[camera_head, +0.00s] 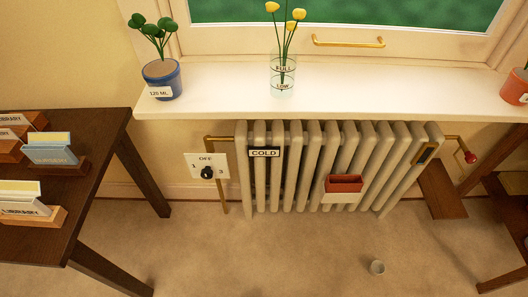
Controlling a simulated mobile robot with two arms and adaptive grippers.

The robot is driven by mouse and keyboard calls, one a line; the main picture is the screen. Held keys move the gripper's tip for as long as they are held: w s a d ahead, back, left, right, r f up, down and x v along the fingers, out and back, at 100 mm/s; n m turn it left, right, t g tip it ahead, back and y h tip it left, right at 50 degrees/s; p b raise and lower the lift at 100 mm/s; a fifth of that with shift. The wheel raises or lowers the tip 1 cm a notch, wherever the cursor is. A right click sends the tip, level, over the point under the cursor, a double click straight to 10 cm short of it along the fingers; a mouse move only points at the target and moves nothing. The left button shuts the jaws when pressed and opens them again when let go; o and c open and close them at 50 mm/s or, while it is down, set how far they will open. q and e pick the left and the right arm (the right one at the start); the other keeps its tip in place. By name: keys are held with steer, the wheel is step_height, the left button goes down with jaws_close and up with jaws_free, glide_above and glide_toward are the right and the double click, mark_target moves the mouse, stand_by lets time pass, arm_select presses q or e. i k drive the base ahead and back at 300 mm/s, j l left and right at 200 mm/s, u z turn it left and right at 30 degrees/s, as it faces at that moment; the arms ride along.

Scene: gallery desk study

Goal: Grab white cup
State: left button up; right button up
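Neither of my grippers shows in this view.
A cream radiator (330,155) stands under the window sill (220,92), with a red-brown holder (342,187) on its front. A dark table (85,205) with card holders is at left. A dark wooden piece (440,190) stands at right.

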mark_target(377, 267)
steer(key=z, duration=1.75)
steer(key=l+u, duration=0.1)
steer(key=u, duration=0.3)
